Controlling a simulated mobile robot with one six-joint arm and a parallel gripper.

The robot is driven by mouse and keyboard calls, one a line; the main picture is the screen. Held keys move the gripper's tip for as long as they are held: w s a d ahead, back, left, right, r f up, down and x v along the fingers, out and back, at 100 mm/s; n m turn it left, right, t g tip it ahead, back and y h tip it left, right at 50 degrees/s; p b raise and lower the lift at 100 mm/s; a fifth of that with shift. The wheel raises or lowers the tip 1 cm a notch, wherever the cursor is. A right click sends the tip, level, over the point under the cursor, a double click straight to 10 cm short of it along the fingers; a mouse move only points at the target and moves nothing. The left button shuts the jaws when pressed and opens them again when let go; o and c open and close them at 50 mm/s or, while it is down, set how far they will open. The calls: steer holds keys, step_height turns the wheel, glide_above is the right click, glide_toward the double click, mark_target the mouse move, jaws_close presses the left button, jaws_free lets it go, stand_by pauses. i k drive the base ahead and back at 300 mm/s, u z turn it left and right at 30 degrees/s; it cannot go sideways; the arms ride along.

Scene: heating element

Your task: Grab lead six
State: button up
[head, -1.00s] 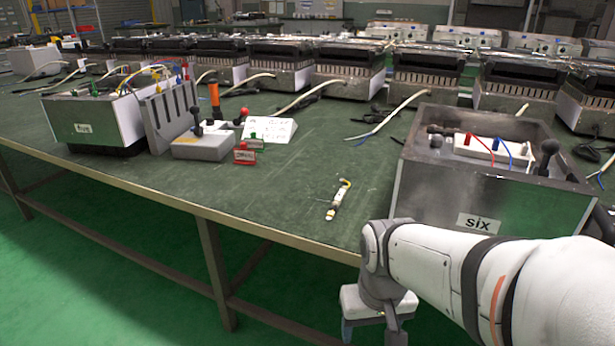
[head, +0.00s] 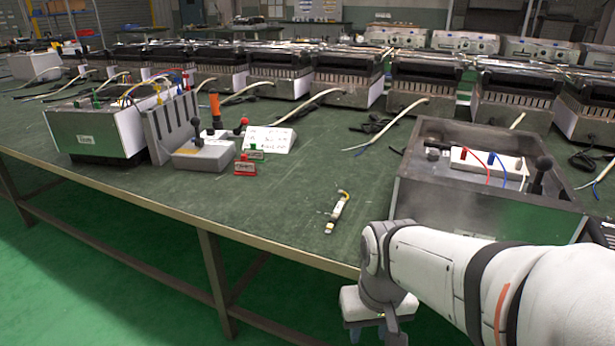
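An open metal box (head: 530,219) stands on the bench at right, its front partly hidden by my arm; no "six" label shows now. Inside it is a white block (head: 476,162) with a red lead (head: 480,168) and a blue lead (head: 497,166). Black-knobbed posts (head: 541,166) stand in the box. A small white-and-yellow piece (head: 337,212) lies alone on the bench. I cannot tell which of these is lead six. My gripper (head: 377,331) hangs at the bottom, in front of the bench edge, its fingertips partly cut off; it appears apart from everything.
A box (head: 95,136) with colored leads, a slotted grey stand (head: 172,127), a grey block (head: 203,157) and a white card (head: 268,138) stand at left. Several appliances with cables line the back. The bench (head: 290,195) is clear around the small piece.

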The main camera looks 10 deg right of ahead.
mark_target(340, 206)
steer(key=z, duration=1.15)
steer(key=k, duration=1.25)
steer(key=u, duration=0.7)
steer(key=i, duration=1.5)
steer(key=u, duration=0.05)
